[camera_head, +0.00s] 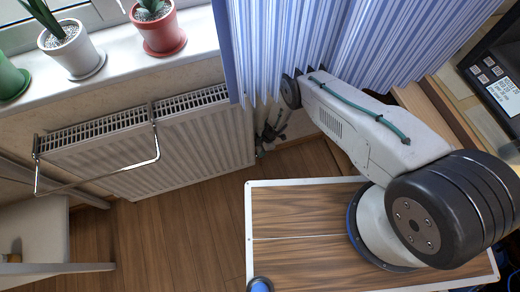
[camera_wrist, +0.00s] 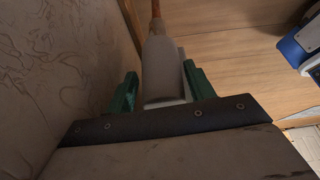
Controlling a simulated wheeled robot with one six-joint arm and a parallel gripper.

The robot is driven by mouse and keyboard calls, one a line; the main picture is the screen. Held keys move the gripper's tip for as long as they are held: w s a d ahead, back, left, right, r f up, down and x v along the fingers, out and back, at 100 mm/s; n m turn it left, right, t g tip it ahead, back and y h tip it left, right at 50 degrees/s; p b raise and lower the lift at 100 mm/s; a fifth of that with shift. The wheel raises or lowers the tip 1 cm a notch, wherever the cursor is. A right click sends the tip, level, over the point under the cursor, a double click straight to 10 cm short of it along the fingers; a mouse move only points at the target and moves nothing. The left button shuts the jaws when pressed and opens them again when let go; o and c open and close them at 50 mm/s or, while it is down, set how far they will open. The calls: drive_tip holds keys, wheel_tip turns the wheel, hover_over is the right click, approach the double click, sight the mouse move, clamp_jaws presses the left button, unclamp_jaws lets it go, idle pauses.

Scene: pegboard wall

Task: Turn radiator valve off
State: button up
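The radiator valve (camera_wrist: 162,68) is a pale, white cylinder with a copper-coloured pipe beyond it, in the upper middle of the wrist view. My gripper (camera_wrist: 160,78) has its green fingers on either side of the valve, apart, with a narrow gap visible on the left; contact on the right is unclear. In the head view my gripper (camera_head: 268,140) is low beside the right end of the white radiator (camera_head: 190,150), below the curtain. The valve cannot be made out clearly there.
A striped blue curtain (camera_head: 300,45) hangs close above my arm. A metal rail (camera_head: 155,135) sticks out from the radiator's front. Potted plants, one in a red pot (camera_head: 160,35), stand on the sill (camera_head: 110,65). Wooden floor (camera_head: 190,225) lies open below the radiator.

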drive_tip(key=shift+s, duration=0.1)
drive_tip(key=v, duration=0.7)
drive_tip(key=shift+r, duration=0.3)
drive_tip(key=shift+d, duration=0.2)
